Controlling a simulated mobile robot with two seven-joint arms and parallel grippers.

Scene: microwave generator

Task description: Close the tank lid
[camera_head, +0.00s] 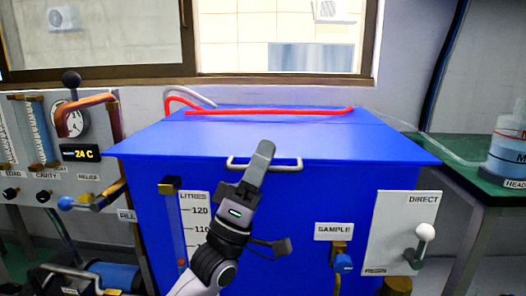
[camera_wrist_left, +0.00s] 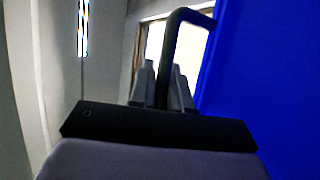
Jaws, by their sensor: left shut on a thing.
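The tank (camera_head: 290,215) is a large blue box with a flat blue lid (camera_head: 340,140) over its top. The lid looks level and overhangs the front; I cannot tell whether a small gap is left under it. A pale bar handle (camera_head: 288,168) sits at the lid's front edge. My left gripper (camera_head: 262,160) reaches up from below in front of the tank and is shut on this handle, covering its middle. In the left wrist view the handle (camera_wrist_left: 174,52) shows as a dark bent bar between the fingers (camera_wrist_left: 162,88), beside a blue surface (camera_wrist_left: 262,90). My right gripper is out of view.
A red hose or strip (camera_head: 270,112) lies along the lid's rear. A gauge panel (camera_head: 85,150) with valves stands close on the left. A green bench (camera_head: 470,184) with a blue-liquid bottle (camera_head: 510,150) is on the right. A sample valve (camera_head: 342,262) projects from the tank front.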

